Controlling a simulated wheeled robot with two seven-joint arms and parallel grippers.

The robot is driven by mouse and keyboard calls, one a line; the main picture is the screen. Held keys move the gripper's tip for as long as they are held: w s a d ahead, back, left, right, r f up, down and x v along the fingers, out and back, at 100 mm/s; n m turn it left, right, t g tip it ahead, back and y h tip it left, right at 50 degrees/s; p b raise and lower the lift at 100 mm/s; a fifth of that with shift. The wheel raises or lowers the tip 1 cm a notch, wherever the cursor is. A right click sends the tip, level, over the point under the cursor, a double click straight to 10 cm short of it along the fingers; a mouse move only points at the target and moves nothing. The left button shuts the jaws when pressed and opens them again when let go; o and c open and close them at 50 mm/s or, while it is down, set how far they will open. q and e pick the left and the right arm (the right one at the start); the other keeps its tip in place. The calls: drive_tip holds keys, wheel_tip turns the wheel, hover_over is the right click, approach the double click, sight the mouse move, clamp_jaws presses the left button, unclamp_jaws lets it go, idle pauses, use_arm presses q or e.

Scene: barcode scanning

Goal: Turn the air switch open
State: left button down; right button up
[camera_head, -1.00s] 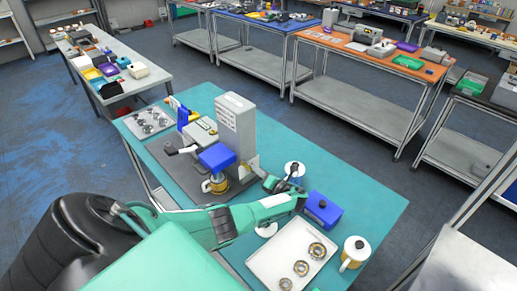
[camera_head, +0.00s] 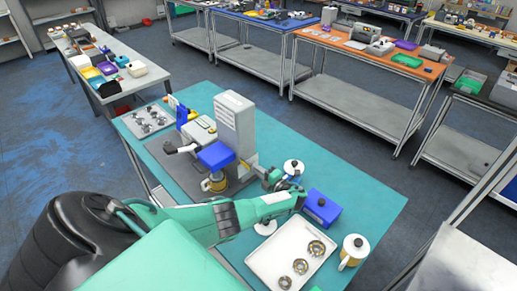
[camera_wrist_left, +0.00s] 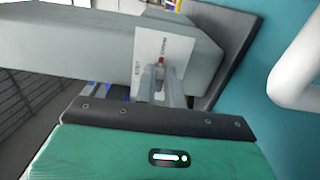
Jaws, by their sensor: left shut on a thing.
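The grey machine column (camera_head: 236,120) stands on the teal table, on a dark base. In the left wrist view, a white label plate (camera_wrist_left: 182,50) on the machine carries a small red and dark part, the air switch (camera_wrist_left: 161,61). My left gripper (camera_wrist_left: 160,70) has its two fingers close together around that switch; the fingers partly hide it. In the head view, the left gripper (camera_head: 252,165) reaches the lower right side of the column, and the switch is too small to make out. My right gripper is not in view.
A white lidded container (camera_head: 293,168) stands close to my left wrist. A tray of small parts (camera_head: 148,120) lies at far left.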

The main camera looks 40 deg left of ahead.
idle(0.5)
use_arm(q)
drive_tip(key=c, duration=1.5)
unclamp_jaws()
drive_tip(key=d+b, duration=0.1)
drive_tip(key=d, duration=0.3)
drive_tip(key=d+b, duration=0.1)
drive_tip(key=d, duration=0.3)
drive_tip(key=s+d, duration=0.1)
drive_tip(key=d, duration=0.3)
drive_tip(key=shift+d+f+b, duration=0.15)
drive_tip(key=shift+d+b, duration=0.15)
drive_tip(key=shift+b, duration=0.1)
drive_tip(key=shift+d, duration=0.6)
drive_tip(key=shift+s, duration=0.1)
